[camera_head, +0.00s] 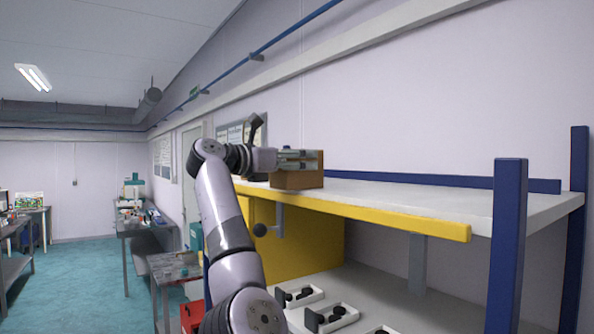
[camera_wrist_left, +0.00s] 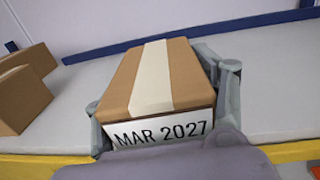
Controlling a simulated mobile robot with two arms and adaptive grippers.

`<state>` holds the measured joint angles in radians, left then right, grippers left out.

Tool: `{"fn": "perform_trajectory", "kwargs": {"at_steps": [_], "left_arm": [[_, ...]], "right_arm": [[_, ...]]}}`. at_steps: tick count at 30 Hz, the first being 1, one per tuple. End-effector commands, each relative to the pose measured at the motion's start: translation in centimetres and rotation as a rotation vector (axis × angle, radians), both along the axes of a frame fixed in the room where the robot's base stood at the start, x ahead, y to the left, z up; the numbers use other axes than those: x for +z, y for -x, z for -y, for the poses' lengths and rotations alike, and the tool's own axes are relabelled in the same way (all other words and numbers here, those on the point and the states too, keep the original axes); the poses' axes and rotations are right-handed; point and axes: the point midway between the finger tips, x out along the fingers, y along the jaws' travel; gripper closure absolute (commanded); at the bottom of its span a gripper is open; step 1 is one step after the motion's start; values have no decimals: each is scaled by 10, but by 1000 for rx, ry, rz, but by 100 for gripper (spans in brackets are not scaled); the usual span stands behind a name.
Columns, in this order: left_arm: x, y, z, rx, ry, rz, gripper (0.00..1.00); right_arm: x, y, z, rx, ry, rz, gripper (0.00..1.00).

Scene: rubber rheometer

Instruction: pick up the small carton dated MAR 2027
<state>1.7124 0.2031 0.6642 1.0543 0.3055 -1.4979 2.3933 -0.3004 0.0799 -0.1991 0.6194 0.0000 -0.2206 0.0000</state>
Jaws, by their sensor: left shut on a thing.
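The small carton (camera_wrist_left: 160,80) is brown with a pale tape strip on top and a white label reading MAR 2027 in the left wrist view. My left gripper (camera_wrist_left: 165,98) has one finger on each side of it and is shut on it. In the head view the carton (camera_head: 300,180) is at the left end of the white upper shelf, with my left gripper (camera_head: 297,160) at it. I cannot tell whether the carton still touches the shelf. My right gripper is not in view.
Another brown carton (camera_wrist_left: 22,90) stands left of the held one in the left wrist view. The upper shelf (camera_head: 400,197) has a yellow front edge and blue posts (camera_head: 507,245). Its right part is clear. White trays with black parts (camera_head: 332,316) lie on the lower level.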

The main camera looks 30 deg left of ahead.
Motion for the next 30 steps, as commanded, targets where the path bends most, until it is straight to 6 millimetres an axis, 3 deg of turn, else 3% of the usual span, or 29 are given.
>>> {"fn": "perform_trajectory", "kwargs": {"at_steps": [8,19,25,30], "left_arm": [[2,1,0,0,1,4,80],[7,1,0,0,1,5,80],[26,2,-1,1,0,5,80],[55,2,-1,0,0,6,81]], "right_arm": [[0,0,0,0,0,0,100],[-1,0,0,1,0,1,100],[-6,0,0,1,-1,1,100],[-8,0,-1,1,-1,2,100]]}}
